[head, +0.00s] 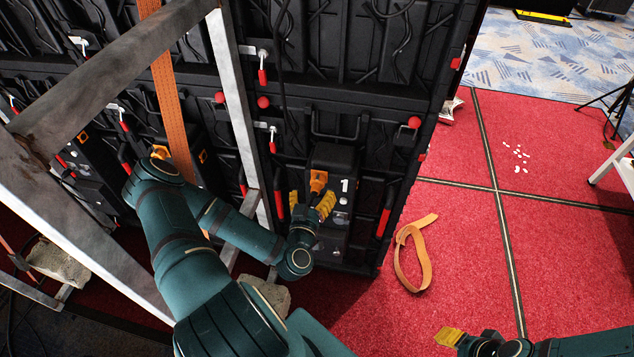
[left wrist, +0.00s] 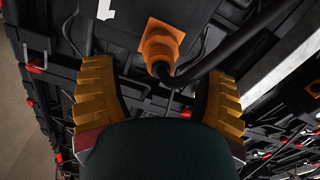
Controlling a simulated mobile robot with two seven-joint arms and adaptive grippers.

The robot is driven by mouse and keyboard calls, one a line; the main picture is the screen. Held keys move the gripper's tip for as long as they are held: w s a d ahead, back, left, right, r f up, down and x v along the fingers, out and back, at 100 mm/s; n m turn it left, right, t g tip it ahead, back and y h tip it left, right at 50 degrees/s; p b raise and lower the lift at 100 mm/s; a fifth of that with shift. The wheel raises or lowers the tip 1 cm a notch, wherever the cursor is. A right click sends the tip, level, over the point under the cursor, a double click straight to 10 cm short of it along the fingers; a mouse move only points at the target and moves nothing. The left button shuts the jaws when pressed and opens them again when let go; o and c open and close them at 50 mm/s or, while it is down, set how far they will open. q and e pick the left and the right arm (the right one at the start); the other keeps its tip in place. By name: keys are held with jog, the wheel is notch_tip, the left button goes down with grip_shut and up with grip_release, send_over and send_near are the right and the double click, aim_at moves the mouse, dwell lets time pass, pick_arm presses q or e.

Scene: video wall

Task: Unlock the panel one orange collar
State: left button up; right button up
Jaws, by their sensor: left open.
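The orange collar (head: 318,181) sits on the black panel box (head: 331,158) marked with a white 1, low on the video wall. In the left wrist view the collar (left wrist: 160,42) shows as an orange connector with a black cable at its near end. My left gripper (head: 312,205), with yellow fingers, is open around the collar's area. In the left wrist view its two fingers (left wrist: 160,95) stand apart left and right, with the collar beyond and between them, apart from both. My right gripper (head: 450,337) shows one yellow finger at the bottom right, away from the wall.
A metal frame (head: 240,120) stands between me and the wall. Red-handled latches (head: 263,75) and black cables are near the panel. An orange strap (head: 412,262) lies on the red carpet (head: 465,250), and small white pieces (head: 520,155) lie further back. The carpet right of the wall is mostly free.

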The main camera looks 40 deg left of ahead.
aim_at(316, 184)
pick_arm(q)
jog(key=shift+x, duration=2.5)
jog(key=c, duration=1.2)
